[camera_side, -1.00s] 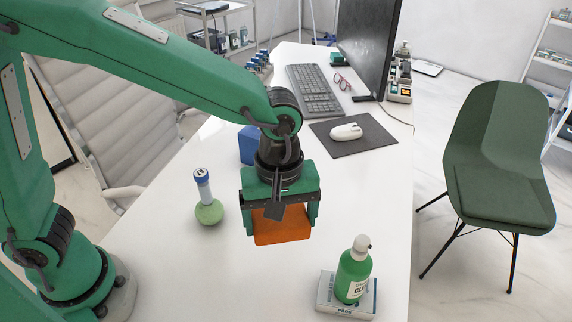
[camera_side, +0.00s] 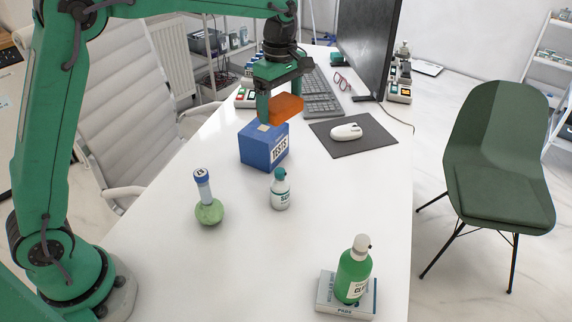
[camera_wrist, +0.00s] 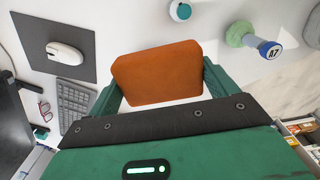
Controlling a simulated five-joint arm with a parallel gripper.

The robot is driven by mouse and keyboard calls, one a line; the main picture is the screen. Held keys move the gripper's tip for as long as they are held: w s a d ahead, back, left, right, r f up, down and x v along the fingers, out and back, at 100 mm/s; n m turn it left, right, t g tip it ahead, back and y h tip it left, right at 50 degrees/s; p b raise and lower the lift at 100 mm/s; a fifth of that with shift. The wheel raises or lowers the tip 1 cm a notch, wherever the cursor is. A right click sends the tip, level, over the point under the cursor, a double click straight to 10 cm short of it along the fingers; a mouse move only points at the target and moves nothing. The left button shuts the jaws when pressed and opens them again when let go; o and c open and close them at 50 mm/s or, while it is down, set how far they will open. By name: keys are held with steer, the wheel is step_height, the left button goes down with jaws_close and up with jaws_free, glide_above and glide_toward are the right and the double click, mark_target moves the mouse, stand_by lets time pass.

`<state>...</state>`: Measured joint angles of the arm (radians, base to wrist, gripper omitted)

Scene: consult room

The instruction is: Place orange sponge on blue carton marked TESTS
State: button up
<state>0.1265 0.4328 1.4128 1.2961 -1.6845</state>
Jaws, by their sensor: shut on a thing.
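The orange sponge (camera_side: 287,107) is held between the jaws of my gripper (camera_side: 281,101). In the wrist view the sponge (camera_wrist: 157,72) sits between the two green fingers of my gripper (camera_wrist: 160,82). The blue carton marked TESTS (camera_side: 258,149) stands upright on the white desk, with a small pale patch on its top. In the side view the sponge appears just above the carton's back right edge. I cannot tell if it is directly over the carton or behind it. The carton does not show in the wrist view, where the sponge may hide it.
A white bottle with a teal cap (camera_side: 279,190) stands in front of the carton. A green round flask (camera_side: 209,211) stands to its left. Keyboard (camera_side: 319,96), mouse (camera_side: 346,132) and monitor (camera_side: 368,45) are behind.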

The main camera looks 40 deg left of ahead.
steer(key=shift+w+a, duration=0.15)
steer(key=shift+a, duration=0.15)
glide_above(264, 128)
step_height(264, 128, down, 7)
steer(key=shift+a+r, duration=0.1)
steer(key=shift+f, duration=2.1)
steer(key=shift+f, duration=0.15)
steer(key=o, duration=0.8)
step_height(264, 128, up, 12)
steer(key=shift+r, duration=0.2)
